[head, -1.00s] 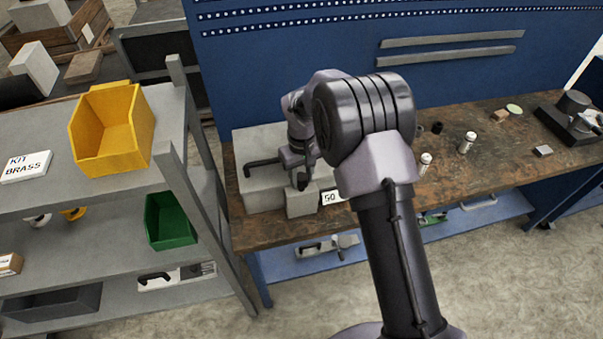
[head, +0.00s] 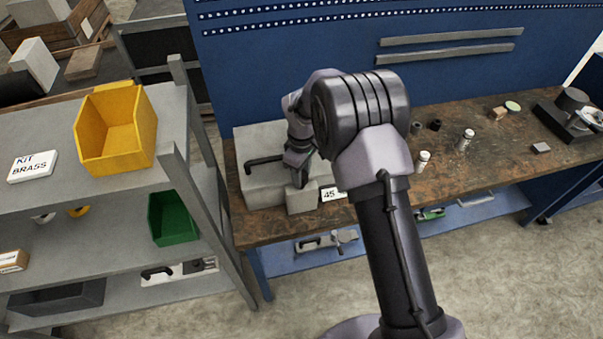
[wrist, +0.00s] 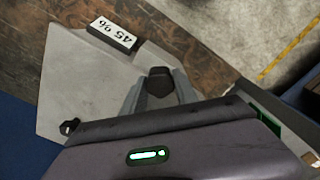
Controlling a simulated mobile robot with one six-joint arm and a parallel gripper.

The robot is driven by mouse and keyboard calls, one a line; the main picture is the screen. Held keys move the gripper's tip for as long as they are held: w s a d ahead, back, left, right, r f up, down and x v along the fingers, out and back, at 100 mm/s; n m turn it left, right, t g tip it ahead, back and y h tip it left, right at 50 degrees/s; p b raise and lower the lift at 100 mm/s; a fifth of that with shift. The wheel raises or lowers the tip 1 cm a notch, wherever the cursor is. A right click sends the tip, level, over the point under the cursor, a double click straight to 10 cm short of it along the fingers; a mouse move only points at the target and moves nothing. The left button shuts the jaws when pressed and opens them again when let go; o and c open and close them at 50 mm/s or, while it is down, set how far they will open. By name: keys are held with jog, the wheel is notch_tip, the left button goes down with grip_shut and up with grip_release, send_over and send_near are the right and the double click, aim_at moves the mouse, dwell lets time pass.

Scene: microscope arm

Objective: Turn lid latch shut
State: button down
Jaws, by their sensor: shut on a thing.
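A grey box (head: 262,140) with a black bar handle (head: 264,161) stands at the left end of the workbench. A smaller grey block (head: 302,202) projects at its front, beside a white label reading 45 (head: 333,194). My gripper (head: 299,180) points down at this block. In the wrist view, my gripper (wrist: 158,92) is shut on a dark latch knob (wrist: 159,77), with a grey finger on either side. The latch is mostly hidden by my gripper in the head view.
A grey shelf rack (head: 180,145) with a yellow bin (head: 116,130) and a green bin (head: 172,218) stands close on the left. The blue pegboard wall (head: 300,45) is behind the bench. Small white-topped cylinders (head: 422,161) and other parts sit right of my arm.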

jog(key=shift+w, duration=0.1)
dwell(0.3)
jog(key=c, duration=0.9)
grip_release()
jog(key=shift+c, duration=0.2)
jog(key=shift+r, duration=0.1)
notch_tip(320, 180, up, 17)
jog(key=p, duration=0.2)
jog(key=shift+r+p, duration=0.15)
jog(key=shift+p, duration=0.15)
